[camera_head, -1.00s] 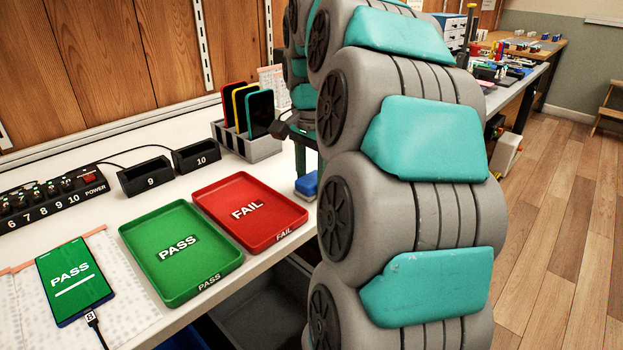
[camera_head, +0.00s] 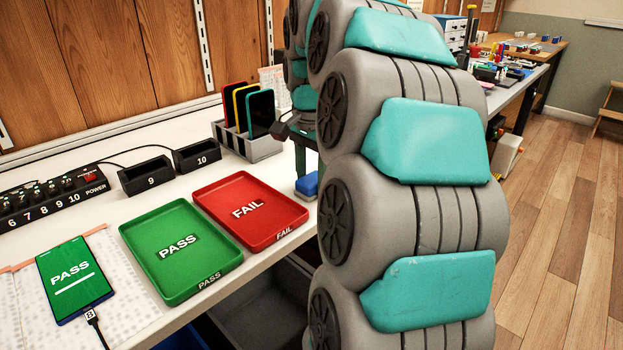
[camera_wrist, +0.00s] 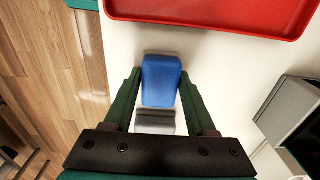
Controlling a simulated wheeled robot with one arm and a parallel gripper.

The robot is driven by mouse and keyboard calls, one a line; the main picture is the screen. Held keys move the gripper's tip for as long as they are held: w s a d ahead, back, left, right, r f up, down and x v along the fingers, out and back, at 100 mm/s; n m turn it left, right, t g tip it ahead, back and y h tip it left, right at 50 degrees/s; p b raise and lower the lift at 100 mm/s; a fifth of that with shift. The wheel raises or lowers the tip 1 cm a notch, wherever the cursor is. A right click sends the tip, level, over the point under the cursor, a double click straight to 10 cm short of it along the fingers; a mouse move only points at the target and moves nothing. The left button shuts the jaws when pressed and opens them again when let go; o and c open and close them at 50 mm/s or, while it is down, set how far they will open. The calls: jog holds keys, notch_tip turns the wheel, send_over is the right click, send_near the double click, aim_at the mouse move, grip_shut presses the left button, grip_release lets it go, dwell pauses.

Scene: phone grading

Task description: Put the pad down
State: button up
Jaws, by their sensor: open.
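The pad (camera_wrist: 160,80) is a small blue block with a grey part (camera_wrist: 155,122) at its near end. In the wrist view it lies on the white bench top between my two dark green fingers, with a gap on each side. My gripper (camera_wrist: 159,82) is open around the pad and not pressing on it. In the head view the blue pad (camera_head: 307,186) shows near the bench's front edge, right of the red tray, partly hidden by my arm. Whether it rests fully on the bench is hard to tell.
The red FAIL tray (camera_head: 249,212) is close to the pad, and the green PASS tray (camera_head: 180,250) is beside it. A grey rack (camera_head: 248,145) holds several phones behind. A phone reading PASS (camera_head: 75,280) lies on the left. The bench edge drops off close by.

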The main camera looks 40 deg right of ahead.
aim_at(312, 179)
jog(key=shift+s+a+f+g, duration=0.1)
jog(key=shift+f+g, duration=0.05)
jog(key=shift+f, duration=0.3)
jog(key=shift+s+a+f+g, duration=0.1)
jog(key=shift+f+g, duration=0.05)
jog(key=shift+f, duration=0.3)
jog(key=shift+r+p, duration=0.3)
jog(key=r, duration=0.9)
jog(key=shift+w+d, duration=0.15)
jog(key=shift+w, duration=0.05)
